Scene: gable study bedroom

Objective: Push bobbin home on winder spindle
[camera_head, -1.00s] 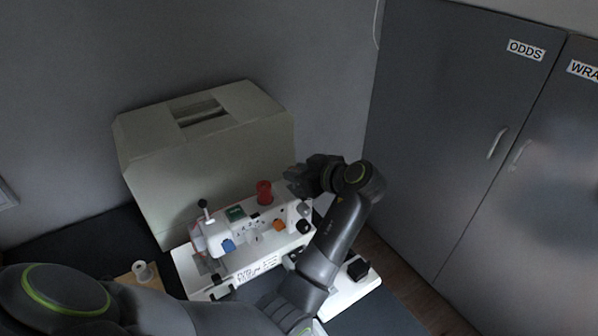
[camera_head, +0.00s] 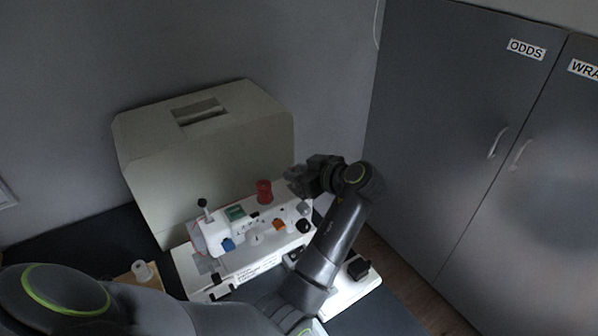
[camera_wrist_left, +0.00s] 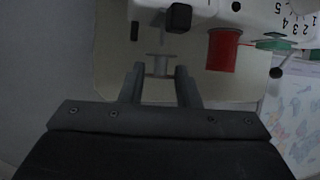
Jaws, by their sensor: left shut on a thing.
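The white sewing machine (camera_head: 240,262) stands on the dark table. My left gripper (camera_head: 291,180) is over the right end of the machine, pointing left. In the left wrist view it (camera_wrist_left: 160,72) is shut on a small pale bobbin (camera_wrist_left: 158,66), which shows between the fingertips. The bobbin is close to the machine's body, near a black block (camera_wrist_left: 178,17). I cannot make out the winder spindle, nor how far the bobbin sits on it. My right gripper is not in view.
A red thread spool (camera_head: 264,192) stands on the machine close to the gripper. A large pale cover (camera_head: 205,150) stands behind. A white spool (camera_head: 142,272) sits on a wooden stand at left. Grey cupboards (camera_head: 455,130) are at right.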

